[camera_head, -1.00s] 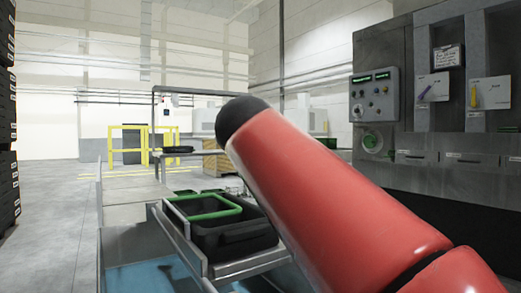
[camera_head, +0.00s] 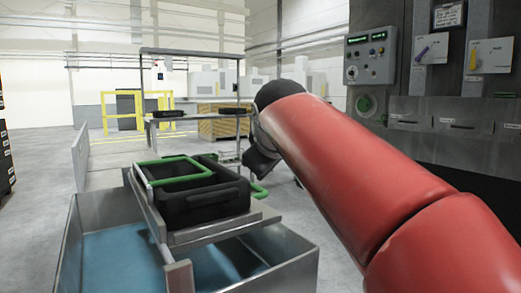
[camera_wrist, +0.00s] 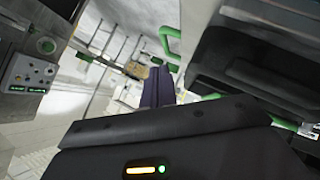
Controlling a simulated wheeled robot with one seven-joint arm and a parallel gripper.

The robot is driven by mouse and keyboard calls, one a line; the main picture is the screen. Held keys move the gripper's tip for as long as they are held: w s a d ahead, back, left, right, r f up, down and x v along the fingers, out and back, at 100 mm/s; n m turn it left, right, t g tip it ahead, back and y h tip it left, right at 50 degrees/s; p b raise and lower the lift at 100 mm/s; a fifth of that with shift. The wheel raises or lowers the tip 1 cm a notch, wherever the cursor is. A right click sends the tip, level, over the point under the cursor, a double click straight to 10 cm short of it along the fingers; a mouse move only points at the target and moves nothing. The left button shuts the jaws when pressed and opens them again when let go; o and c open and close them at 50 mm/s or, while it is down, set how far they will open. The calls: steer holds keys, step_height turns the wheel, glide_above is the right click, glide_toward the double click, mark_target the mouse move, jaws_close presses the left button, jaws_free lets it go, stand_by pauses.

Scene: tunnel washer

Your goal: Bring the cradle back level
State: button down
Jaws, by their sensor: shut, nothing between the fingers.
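The cradle (camera_head: 215,231) is a grey metal frame over a trough, and it looks tilted in the head view. It holds a black crate (camera_head: 210,205) with a raised green bar (camera_head: 178,181). A green handle (camera_head: 259,192) shows at the cradle's right side, and part of it is hidden. My gripper (camera_head: 258,172) is just right of the crate in the head view, partly hidden by my arm. In the wrist view its dark fingers (camera_wrist: 157,88) are together and empty. A green bar (camera_wrist: 170,42) shows close beyond them, apparently apart from them. The crate's dark underside or side fills the upper right.
The metal trough (camera_head: 290,258) holds blue liquid (camera_head: 125,258) below the cradle. A grey control cabinet with a panel (camera_head: 370,55) stands at the right. A yellow barrier (camera_head: 137,105) and a wooden crate (camera_head: 222,122) stand farther back. The floor at left is open.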

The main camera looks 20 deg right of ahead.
steer(key=f, duration=0.2)
steer(key=d+f+y+b, duration=0.1)
steer(key=f, duration=0.1)
steer(key=d+f+m+y+b, duration=0.1)
steer(key=f, duration=0.1)
steer(key=shift+w+g, duration=0.3)
steer(key=shift+d+f+b, duration=0.1)
steer(key=shift+f+b, duration=0.5)
steer(key=shift+f, duration=0.9)
steer(key=shift+f, duration=0.25)
step_height(320, 180, up, 5)
steer(key=p, duration=0.3)
steer(key=shift+w+f+p, duration=0.1)
steer(key=shift+f+p, duration=0.1)
steer(key=shift+p, duration=0.15)
steer(key=d+v, duration=0.2)
steer(key=v, duration=0.8)
steer(key=shift+w+d+r+p, duration=0.2)
steer(key=shift+r+p, duration=0.1)
steer(key=shift+r, duration=0.2)
